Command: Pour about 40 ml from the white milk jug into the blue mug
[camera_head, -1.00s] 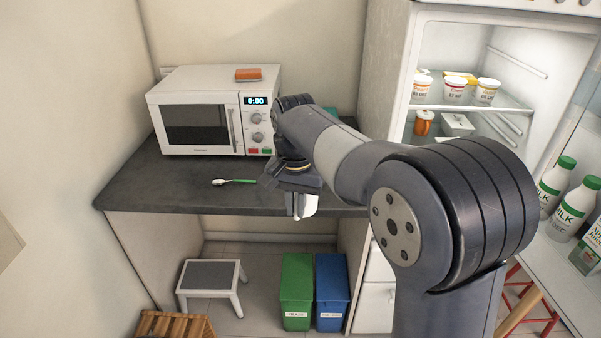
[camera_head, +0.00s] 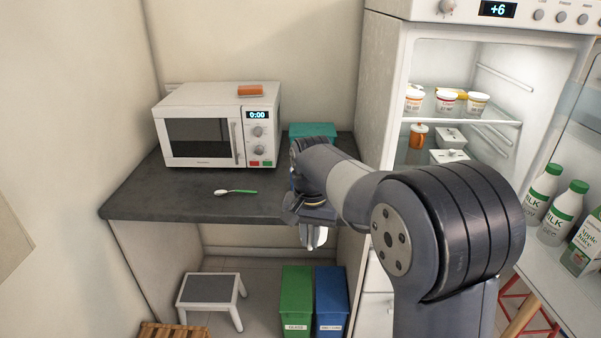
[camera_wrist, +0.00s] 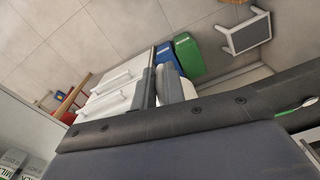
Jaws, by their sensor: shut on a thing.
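My gripper (camera_head: 310,232) is in front of the counter's front edge, below the counter top level. It is shut on a white thing (camera_head: 318,240) that shows only as a small pale piece under the jaws. It looks like the white milk jug, but its handle and spout are hidden. In the wrist view, a pale rounded shape (camera_wrist: 172,84) shows beyond the dark gripper body; I cannot tell jug from finger there. I see no blue mug in either view.
The dark counter (camera_head: 150,203) holds a microwave (camera_head: 205,135), a green-handled spoon (camera_head: 237,191) and a teal box (camera_head: 312,130). The open fridge (camera_head: 460,75) stands right, with milk bottles (camera_head: 560,212) in its door. Green (camera_head: 297,295) and blue (camera_head: 331,297) bins and a stool (camera_head: 211,290) are below.

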